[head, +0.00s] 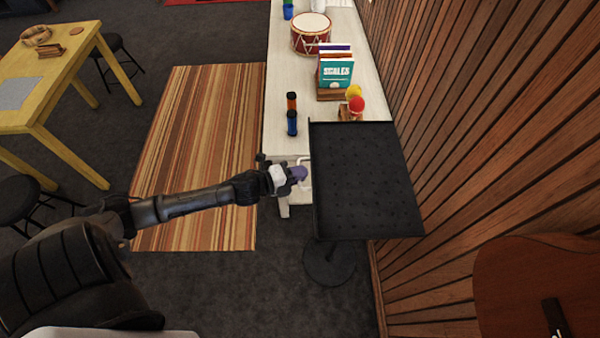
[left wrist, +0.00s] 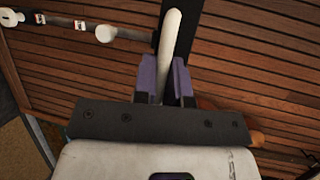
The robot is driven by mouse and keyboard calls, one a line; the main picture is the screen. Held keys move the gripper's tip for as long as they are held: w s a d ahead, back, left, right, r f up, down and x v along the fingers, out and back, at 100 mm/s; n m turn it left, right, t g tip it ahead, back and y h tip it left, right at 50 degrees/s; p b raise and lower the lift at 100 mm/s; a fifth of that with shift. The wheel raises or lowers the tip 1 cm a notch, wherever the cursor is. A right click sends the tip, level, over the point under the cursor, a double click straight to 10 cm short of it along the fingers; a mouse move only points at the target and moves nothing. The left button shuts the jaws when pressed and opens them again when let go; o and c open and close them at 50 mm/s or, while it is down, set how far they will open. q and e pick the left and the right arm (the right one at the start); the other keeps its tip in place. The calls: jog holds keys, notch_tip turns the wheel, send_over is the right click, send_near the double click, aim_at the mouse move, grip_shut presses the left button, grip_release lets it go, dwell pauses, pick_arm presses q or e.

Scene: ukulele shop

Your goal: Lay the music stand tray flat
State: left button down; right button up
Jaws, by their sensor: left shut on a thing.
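The music stand has a black perforated tray (head: 365,185) on a dark post with a round base (head: 329,263) on the floor. In the head view the tray's broad face shows; its exact tilt is hard to judge. My left gripper (head: 302,174) is at the tray's left edge, shut on a white handle (head: 307,184) beside it. In the left wrist view the pale handle (left wrist: 171,45) runs between the purple fingers of my left gripper (left wrist: 166,80). The dark tray edge shows behind the handle. My right gripper is not in view.
A white table (head: 283,145) stands behind the tray with a drum (head: 311,33), books (head: 335,70), maracas (head: 355,102) and small shakers (head: 292,114). A slatted wood wall (head: 480,110) is close on the right. A ukulele or guitar body (head: 535,285) is at lower right. A striped rug (head: 200,150) lies left.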

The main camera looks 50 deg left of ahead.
pick_arm(q)
jog(key=shift+w+r, duration=0.1)
jog(key=shift+r, duration=0.15)
jog(key=c, duration=1.5)
grip_release()
jog(key=shift+o, duration=0.2)
jog(key=shift+f, duration=0.1)
jog(key=b+v, duration=0.1)
jog(key=v, duration=1.3)
